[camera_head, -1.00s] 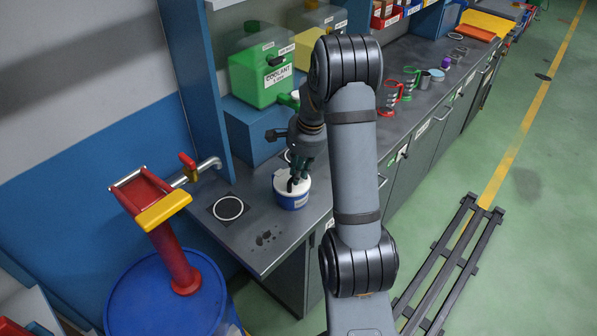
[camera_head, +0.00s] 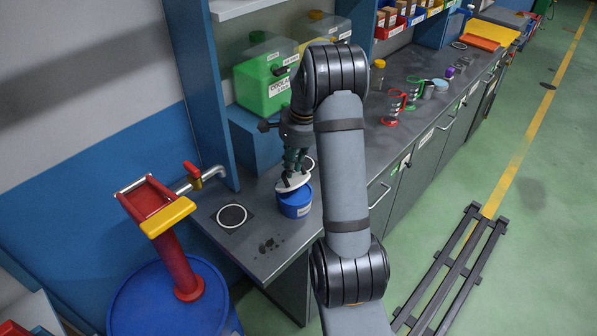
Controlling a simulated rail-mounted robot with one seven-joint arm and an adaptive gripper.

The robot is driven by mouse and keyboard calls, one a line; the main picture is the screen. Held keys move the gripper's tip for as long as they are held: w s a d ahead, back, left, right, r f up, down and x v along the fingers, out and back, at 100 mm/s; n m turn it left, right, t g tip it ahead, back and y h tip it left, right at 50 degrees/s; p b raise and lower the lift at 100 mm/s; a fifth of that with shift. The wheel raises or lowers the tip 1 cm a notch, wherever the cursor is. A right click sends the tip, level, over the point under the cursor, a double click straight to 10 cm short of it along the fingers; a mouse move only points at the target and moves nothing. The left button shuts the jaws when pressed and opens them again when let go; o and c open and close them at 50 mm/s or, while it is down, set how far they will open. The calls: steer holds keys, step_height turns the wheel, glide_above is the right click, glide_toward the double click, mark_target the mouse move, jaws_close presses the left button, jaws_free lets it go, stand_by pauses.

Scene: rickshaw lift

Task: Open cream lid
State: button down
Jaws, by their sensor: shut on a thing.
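The cream lid (camera_head: 292,183) is a pale disc held tilted just above the mouth of a blue tub (camera_head: 296,204). The tub has a small white label and stands upright on the dark bench. My gripper (camera_head: 291,178) points down over the tub and is shut on the lid. The lid's left side stands clear of the rim; whether its right edge still touches the tub I cannot tell. The inside of the tub is hidden.
A white ring (camera_head: 232,216) lies on the bench to the left. The green coolant can (camera_head: 262,88) stands on a blue box behind. A red hand pump (camera_head: 170,235) on a blue drum is at the left. Red and green mugs (camera_head: 394,107) stand farther right.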

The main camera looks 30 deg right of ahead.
steer(key=w, duration=0.1)
steer(key=w+a+r, duration=0.1)
steer(key=w+a, duration=0.1)
steer(key=w, duration=0.1)
steer(key=shift+r, duration=0.15)
steer(key=c, duration=2.5)
jaws_free()
steer(key=shift+w, duration=0.3)
steer(key=shift+o, duration=1.2)
steer(key=shift+a+f, duration=0.25)
steer(key=shift+f, duration=0.1)
steer(key=shift+o, duration=1.2)
steer(key=shift+s+d, duration=0.15)
steer(key=shift+s, duration=0.15)
steer(key=o, duration=0.4)
steer(key=shift+d, duration=0.1)
